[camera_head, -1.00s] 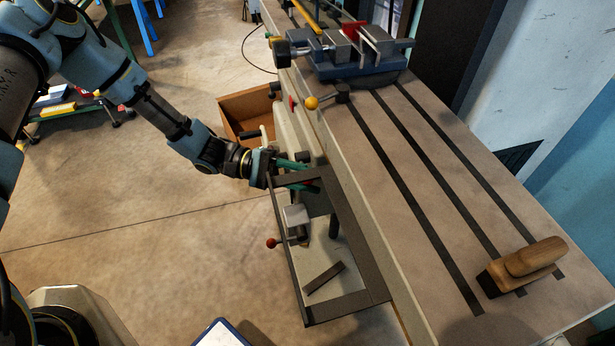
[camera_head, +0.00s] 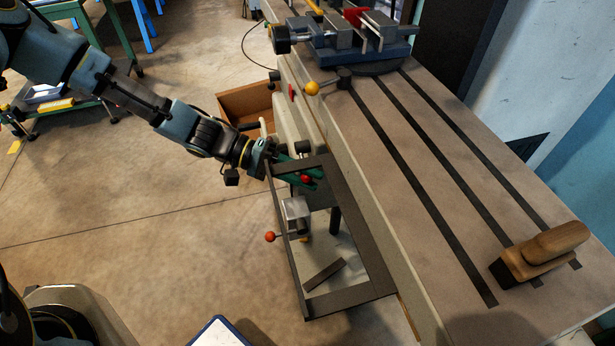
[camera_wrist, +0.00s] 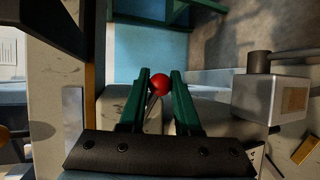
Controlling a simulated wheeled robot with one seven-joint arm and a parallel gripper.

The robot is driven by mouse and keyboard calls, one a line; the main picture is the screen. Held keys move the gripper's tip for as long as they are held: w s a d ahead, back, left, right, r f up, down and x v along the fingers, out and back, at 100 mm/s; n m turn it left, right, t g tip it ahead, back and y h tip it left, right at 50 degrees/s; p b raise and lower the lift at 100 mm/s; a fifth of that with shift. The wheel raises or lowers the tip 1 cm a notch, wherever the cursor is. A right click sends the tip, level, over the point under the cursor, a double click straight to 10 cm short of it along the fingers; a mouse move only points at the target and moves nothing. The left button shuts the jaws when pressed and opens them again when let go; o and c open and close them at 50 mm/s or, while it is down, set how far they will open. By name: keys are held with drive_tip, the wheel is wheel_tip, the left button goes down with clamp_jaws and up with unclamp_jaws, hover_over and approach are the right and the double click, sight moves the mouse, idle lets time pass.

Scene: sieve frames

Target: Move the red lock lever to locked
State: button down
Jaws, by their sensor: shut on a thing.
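The red lock lever shows its round red knob (camera_wrist: 159,84) between the green fingertips of my gripper (camera_wrist: 157,80) in the wrist view. A thin metal rod runs from the knob toward the palm. In the head view the knob (camera_head: 306,179) is a small red spot at the tips of my gripper (camera_head: 304,177), beside the machine's side frame. The fingers are shut on the knob. The lever's base and its lock marking are hidden, so I cannot tell its setting.
A dark rectangular frame (camera_head: 352,240) surrounds the gripper's right and lower side. A metal block (camera_head: 296,212) with an orange-red ball handle (camera_head: 270,236) sits below. The slotted table (camera_head: 440,190) carries a vise (camera_head: 355,48) and a wooden-handled brush (camera_head: 540,254). Open floor lies left.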

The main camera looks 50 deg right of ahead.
drive_tip(key=shift+w+d+f+m+t+h+b, duration=0.2)
drive_tip(key=shift+w+f+m+t+b, duration=0.1)
drive_tip(key=shift+f+m+t+b, duration=0.25)
drive_tip(key=shift+w+d+f+m+t+h+b, duration=0.1)
drive_tip(key=shift+w+d+f+m+t+b, duration=0.2)
drive_tip(key=shift+m+t+b, duration=0.35)
drive_tip(key=c, duration=0.6)
unclamp_jaws()
drive_tip(key=shift+a, duration=0.1)
drive_tip(key=b+v, duration=0.1)
drive_tip(key=v, duration=0.9)
drive_tip(key=shift+w+a+b, duration=0.2)
drive_tip(key=shift+w+b, duration=0.1)
drive_tip(key=shift+r, duration=0.1)
drive_tip(key=shift+c, duration=0.4)
